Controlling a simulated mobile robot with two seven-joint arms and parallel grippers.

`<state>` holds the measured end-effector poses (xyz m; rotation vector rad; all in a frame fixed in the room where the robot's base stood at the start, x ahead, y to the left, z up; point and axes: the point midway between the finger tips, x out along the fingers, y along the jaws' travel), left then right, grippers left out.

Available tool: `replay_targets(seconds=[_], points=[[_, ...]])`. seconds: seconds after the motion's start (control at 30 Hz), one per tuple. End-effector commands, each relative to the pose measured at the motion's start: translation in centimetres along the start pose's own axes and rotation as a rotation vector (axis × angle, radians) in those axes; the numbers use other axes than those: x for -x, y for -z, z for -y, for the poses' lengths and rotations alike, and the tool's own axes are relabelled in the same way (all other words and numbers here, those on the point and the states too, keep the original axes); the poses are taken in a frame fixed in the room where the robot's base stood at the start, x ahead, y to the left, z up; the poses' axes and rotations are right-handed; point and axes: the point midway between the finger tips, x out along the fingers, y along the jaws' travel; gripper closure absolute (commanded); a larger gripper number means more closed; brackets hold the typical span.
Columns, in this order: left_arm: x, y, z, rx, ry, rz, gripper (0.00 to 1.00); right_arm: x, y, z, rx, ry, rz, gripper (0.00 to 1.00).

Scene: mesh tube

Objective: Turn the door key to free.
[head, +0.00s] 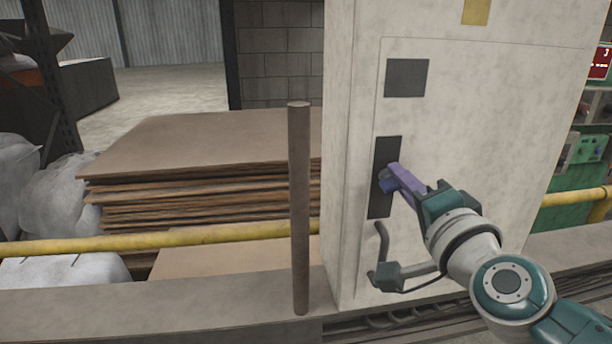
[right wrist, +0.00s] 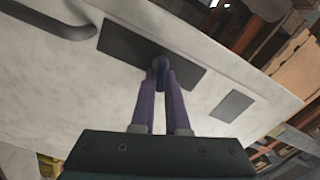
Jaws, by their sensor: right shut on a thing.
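The door key (head: 388,184) is a small blue piece on a dark plate (head: 379,205) on the front of a pale cabinet (head: 460,120). My right gripper (head: 391,176) has purple fingers and is shut on the key. In the right wrist view the fingertips (right wrist: 161,72) meet around the blue key (right wrist: 161,80) in front of the dark plate (right wrist: 120,46). The fingers hide much of the key, so its exact angle is hard to tell. My left gripper does not show.
A curved dark handle (head: 381,248) sits on the cabinet below the plate. A brown post (head: 299,200) stands left of the cabinet. A yellow rail (head: 150,241) runs in front of stacked brown sheets (head: 200,145). A dark square panel (head: 406,78) is above the plate.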

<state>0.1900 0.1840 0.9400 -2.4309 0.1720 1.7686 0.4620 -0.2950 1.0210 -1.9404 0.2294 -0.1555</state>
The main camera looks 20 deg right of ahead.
Motion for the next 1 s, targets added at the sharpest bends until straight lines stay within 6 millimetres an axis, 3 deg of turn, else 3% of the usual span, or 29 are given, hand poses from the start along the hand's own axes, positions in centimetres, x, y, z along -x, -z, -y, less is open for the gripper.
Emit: replay_targets(seconds=[0.5,1.0], points=[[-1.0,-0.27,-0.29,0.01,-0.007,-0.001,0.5,0.01,-0.12,-0.47,-0.337,0.0,0.0,1.0],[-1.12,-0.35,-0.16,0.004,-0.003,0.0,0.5,0.01,-0.11,-0.5,-0.399,0.0,0.0,1.0]])
